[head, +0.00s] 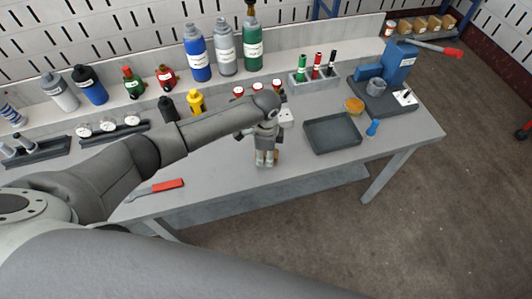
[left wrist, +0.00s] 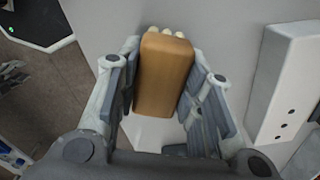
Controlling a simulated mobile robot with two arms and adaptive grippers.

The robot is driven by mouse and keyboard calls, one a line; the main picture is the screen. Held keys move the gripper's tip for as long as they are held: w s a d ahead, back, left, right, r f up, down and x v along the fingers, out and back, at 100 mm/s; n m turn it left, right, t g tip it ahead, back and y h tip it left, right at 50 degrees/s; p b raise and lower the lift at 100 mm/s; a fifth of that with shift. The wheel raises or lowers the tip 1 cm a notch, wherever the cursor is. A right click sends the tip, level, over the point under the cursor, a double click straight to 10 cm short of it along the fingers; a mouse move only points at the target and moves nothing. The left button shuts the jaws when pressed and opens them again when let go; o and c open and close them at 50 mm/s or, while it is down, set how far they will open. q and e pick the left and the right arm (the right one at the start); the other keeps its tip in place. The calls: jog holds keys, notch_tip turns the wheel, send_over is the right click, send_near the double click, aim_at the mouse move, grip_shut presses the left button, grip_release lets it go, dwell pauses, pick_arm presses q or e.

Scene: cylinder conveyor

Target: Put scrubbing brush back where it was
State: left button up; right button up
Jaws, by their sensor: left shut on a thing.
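The scrubbing brush (left wrist: 164,75) has a plain brown wooden back, with pale bristle tips showing at its top edge in the left wrist view. My left gripper (left wrist: 163,92) is shut on it, with one finger along each long side. In the head view my left gripper (head: 267,160) points down over the front part of the workbench (head: 225,165). The brush is mostly hidden behind the fingers there. I cannot tell whether the brush touches the bench. My right gripper is not in view.
An empty dark tray (head: 331,134) lies right of my left gripper, with a yellow-orange round tin (head: 355,106) and small blue object (head: 373,128) beyond. A red-handled tool (head: 155,189) lies at the left front edge. Bottles and holders line the back.

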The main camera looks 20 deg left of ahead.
pick_arm(q)
jog(key=shift+f, duration=0.2)
jog(key=shift+f, duration=0.15)
jog(key=o, duration=1)
notch_tip(320, 180, up, 12)
jog(key=shift+r+b, duration=0.2)
jog(key=shift+b, duration=0.15)
